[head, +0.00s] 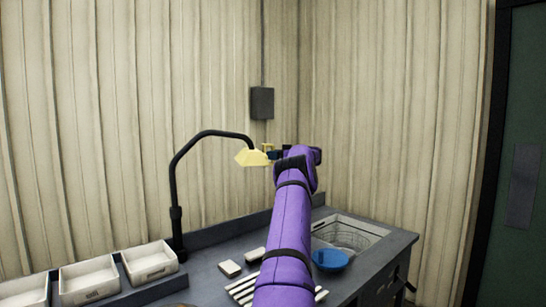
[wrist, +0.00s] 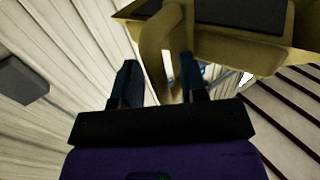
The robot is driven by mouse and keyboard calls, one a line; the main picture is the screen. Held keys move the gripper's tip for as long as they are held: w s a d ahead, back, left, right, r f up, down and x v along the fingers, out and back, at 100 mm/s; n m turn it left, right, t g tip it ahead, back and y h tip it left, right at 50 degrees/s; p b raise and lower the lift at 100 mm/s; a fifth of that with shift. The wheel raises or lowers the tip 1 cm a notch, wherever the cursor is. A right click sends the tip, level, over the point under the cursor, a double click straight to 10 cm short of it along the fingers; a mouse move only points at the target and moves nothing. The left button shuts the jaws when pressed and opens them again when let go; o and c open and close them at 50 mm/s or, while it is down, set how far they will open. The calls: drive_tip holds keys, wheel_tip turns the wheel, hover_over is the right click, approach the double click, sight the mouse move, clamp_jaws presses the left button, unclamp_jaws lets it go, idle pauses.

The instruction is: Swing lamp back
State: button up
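The lamp has a black curved arm (head: 196,140) rising from a post at the back of the bench and a yellow shade (head: 248,157) at its end. A small yellow handle (head: 267,147) is on the shade's right side. In the wrist view the shade (wrist: 215,35) fills the top, and the yellow handle (wrist: 153,55) hangs down from it. My gripper (head: 274,155) is at the handle, right of the shade. In the wrist view my gripper (wrist: 158,82) has its dark blue fingers apart, with part of the handle between them. A gap shows beside the left finger.
White trays (head: 90,279) stand in a row at the bench's left. Pale blocks (head: 229,268) and slats lie mid-bench. A blue bowl (head: 330,260) sits by a sink with a wire basket (head: 342,236). A grey box (head: 262,102) is on the wall behind.

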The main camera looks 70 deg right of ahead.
drive_tip(key=s+d, duration=0.1)
drive_tip(key=s, duration=0.9)
drive_tip(key=shift+s+d, duration=0.2)
drive_tip(key=shift+s, duration=0.15)
drive_tip(key=shift+c, duration=0.5)
